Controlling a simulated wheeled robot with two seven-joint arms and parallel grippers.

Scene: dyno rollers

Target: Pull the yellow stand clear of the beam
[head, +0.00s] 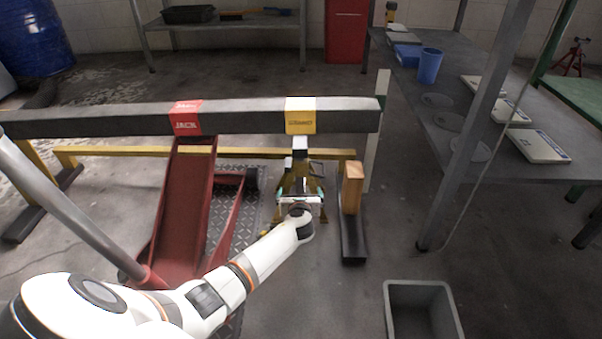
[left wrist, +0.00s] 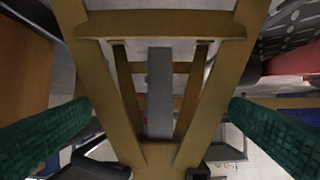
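The yellow stand (head: 287,183) stands on the floor under the yellow label (head: 300,115) of the long dark beam (head: 240,117). Its pale post top meets the beam's underside in the head view; whether they touch I cannot tell. My left gripper (head: 300,194) is low at the stand's near side and hides part of it. In the left wrist view the stand's yellow frame (left wrist: 160,157) and grey post (left wrist: 159,90) lie between my two green fingers, which are apart with a narrow gap on each side. My right gripper is out of view.
A red jack (head: 183,210) stands under the beam's red label, left of the stand, with a grey handle (head: 60,200) crossing the left. Close right is a wooden block (head: 352,185) on a dark foot. A grey bin (head: 455,318) and workbench are right; open floor lies between.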

